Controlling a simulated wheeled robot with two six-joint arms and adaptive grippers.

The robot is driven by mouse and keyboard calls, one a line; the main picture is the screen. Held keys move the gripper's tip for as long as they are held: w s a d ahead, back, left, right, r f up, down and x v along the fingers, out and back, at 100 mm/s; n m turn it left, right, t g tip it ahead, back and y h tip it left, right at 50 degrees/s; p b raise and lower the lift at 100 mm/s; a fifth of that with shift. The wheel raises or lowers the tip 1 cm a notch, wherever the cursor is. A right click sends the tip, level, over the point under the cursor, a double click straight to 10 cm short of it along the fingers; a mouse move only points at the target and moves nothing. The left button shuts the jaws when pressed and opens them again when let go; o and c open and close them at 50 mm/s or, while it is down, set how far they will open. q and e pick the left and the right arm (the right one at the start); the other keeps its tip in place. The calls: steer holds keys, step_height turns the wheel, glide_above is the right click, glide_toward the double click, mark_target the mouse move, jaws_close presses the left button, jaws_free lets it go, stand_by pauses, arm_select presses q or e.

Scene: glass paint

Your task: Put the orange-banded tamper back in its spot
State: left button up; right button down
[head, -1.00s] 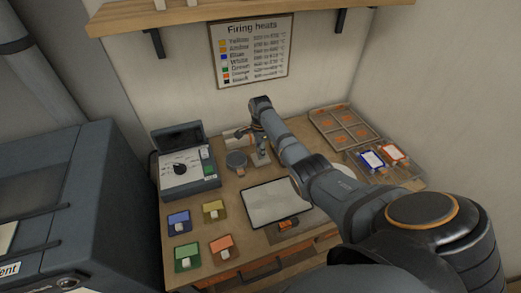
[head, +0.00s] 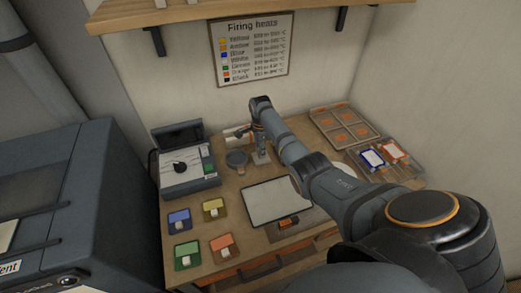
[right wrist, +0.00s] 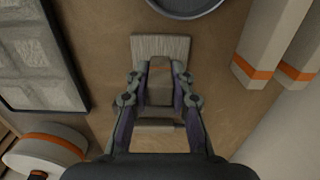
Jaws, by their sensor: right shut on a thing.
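My right gripper (right wrist: 160,88) is shut on a small grey-brown block with a faint orange band, which I take to be the tamper (right wrist: 160,68). Its lower part is hidden by the fingers. Behind it in the right wrist view is a pale wooden block (right wrist: 160,45), and I cannot tell whether the tamper touches it. In the head view my right gripper (head: 260,143) points down at the back of the bench, right of a round grey dish (head: 237,159). My left gripper is not in view.
White bars with orange bands (right wrist: 265,42) lie close by. A dark-framed pale panel (head: 278,203) lies in front, with coloured squares (head: 221,245) to its left.

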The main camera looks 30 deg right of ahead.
steer(key=c, duration=1.1)
jaws_free()
step_height(320, 180, up, 12)
steer(key=shift+r, duration=0.1)
